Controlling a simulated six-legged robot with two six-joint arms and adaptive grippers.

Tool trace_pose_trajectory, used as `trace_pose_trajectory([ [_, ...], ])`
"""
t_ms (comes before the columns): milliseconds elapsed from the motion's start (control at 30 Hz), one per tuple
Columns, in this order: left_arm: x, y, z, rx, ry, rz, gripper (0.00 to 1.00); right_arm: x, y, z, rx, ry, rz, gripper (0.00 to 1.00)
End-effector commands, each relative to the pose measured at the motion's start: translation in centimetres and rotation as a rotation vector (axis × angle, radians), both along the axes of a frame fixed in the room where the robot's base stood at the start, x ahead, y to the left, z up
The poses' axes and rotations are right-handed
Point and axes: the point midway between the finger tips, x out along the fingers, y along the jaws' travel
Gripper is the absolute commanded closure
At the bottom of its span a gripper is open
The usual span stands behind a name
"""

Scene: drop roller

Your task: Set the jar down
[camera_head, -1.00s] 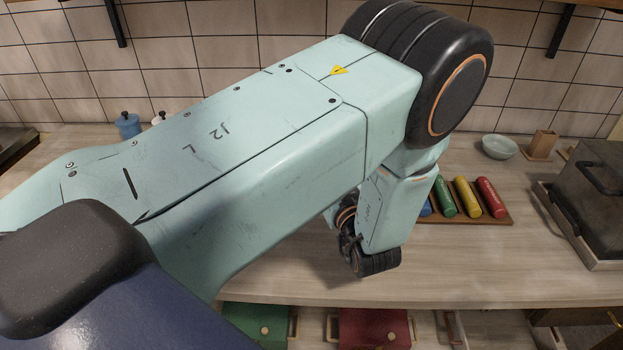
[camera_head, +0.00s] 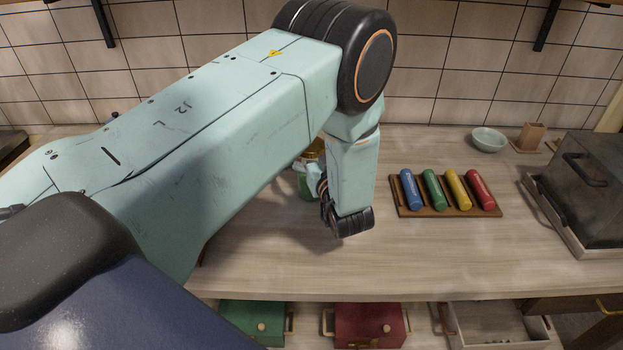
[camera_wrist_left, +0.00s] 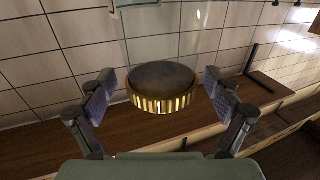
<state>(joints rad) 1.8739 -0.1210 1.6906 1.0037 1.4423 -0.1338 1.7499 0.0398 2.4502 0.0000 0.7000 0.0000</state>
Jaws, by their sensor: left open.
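A glass jar with a gold ribbed lid (camera_wrist_left: 163,101) is in the left wrist view, which appears upside down; its clear wall (camera_wrist_left: 165,35) extends to the top edge. In the head view the jar (camera_head: 304,186) is mostly hidden behind my left arm; some gold and green shows, and it looks upright on the counter. My left gripper (camera_wrist_left: 160,92) is open, one finger on each side of the lid, with gaps visible. In the head view its fingertips are hidden behind the wrist. My right gripper is not in view.
A wooden rack (camera_head: 446,211) holds blue, green, yellow and red cylinders right of my wrist. A pale bowl (camera_head: 488,139), a wooden block (camera_head: 530,137) and a dark lidded box (camera_head: 583,190) stand farther right. The counter front (camera_head: 400,262) is clear.

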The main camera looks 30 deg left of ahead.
Motion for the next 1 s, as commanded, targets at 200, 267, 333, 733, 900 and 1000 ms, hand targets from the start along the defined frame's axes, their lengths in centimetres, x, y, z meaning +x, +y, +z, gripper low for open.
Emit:
trace_pose_trajectory([
  [200, 0.01, 0.12, -0.03, 0.0, 0.0, 0.001, 0.17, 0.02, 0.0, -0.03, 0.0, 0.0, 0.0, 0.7],
  [267, 0.0, 0.11, -0.03, 0.0, 0.0, 0.001, 0.22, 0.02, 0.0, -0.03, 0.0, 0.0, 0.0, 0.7],
  [333, 0.0, 0.11, -0.02, 0.0, 0.0, 0.001, 0.28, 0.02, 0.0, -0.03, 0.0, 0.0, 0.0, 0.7],
  [733, 0.01, 0.07, -0.03, -0.001, 0.0, 0.0, 0.62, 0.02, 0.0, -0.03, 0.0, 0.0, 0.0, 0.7],
  [900, 0.0, 0.08, -0.05, -0.001, 0.0, 0.0, 0.77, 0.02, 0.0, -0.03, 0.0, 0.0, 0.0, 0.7],
  [1000, -0.02, 0.09, -0.06, -0.001, 0.0, 0.001, 0.85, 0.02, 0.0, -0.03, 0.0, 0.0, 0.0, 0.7],
])
